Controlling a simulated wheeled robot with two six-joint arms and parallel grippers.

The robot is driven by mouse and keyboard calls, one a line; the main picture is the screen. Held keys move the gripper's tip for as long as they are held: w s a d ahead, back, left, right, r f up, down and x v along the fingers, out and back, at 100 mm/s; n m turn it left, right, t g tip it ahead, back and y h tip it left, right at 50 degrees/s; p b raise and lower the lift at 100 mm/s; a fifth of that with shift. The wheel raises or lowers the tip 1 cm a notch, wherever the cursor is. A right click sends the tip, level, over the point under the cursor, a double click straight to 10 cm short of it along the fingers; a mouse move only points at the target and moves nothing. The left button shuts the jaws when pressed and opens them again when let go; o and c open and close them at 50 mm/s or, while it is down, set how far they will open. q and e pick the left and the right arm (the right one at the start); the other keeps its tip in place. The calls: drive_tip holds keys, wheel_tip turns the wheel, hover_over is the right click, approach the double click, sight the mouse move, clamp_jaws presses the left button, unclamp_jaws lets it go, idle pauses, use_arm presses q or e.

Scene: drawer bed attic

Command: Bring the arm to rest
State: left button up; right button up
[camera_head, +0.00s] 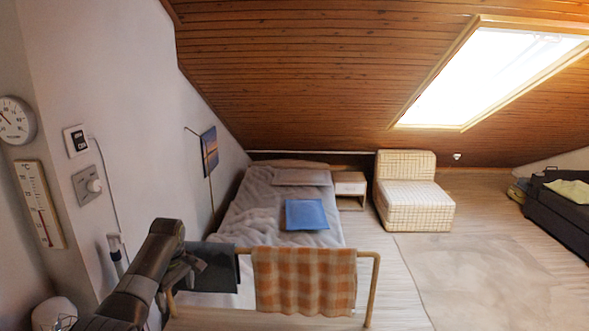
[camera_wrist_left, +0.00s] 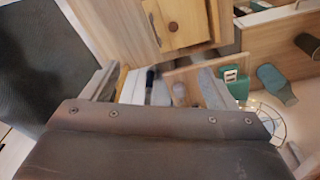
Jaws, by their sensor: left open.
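My left arm (camera_head: 135,285) comes in from the lower left in the head view, raised beside the wall. Its gripper (camera_head: 188,268) is dark and partly hidden by the arm, near the left end of the towel rail. In the left wrist view the gripper (camera_wrist_left: 160,88) shows its two fingers spread apart, with nothing held between them. My right gripper is in neither view.
A wooden rail with an orange checked towel (camera_head: 305,280) stands before the bed (camera_head: 255,205). A blue cushion (camera_head: 306,214) lies on the bed. The wrist view shows a wooden drawer front (camera_wrist_left: 180,22) and a wire basket (camera_wrist_left: 262,112). The rug (camera_head: 470,280) is clear.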

use_arm(q)
drive_tip(key=s+f+m+t, duration=0.1)
drive_tip(key=s+f+m, duration=0.3)
drive_tip(key=s+f, duration=0.6)
drive_tip(key=s+f+m, duration=0.3)
drive_tip(key=s+f, duration=0.4)
drive_tip(key=s, duration=0.5)
drive_tip(key=s+r+m+t, duration=0.1)
drive_tip(key=s+r+m, duration=0.25)
drive_tip(key=s, duration=0.95)
drive_tip(key=s+r+m+t, duration=0.15)
drive_tip(key=s+r, duration=0.25)
drive_tip(key=s, duration=0.8)
wheel_tip(320, 180, down, 32)
drive_tip(key=a+g+b, duration=0.1)
drive_tip(key=g+b, duration=0.1)
drive_tip(key=b, duration=0.6)
drive_tip(key=s+f+b, duration=0.3)
drive_tip(key=s+f, duration=0.4)
drive_tip(key=f, duration=0.4)
drive_tip(key=s+d+f+g+b, duration=0.1)
drive_tip(key=s+f+b, duration=0.2)
drive_tip(key=s+f, duration=0.5)
wheel_tip(320, 180, down, 4)
drive_tip(key=shift+s+f, duration=0.2)
drive_tip(key=shift+s, duration=0.05)
drive_tip(key=shift+d, duration=0.1)
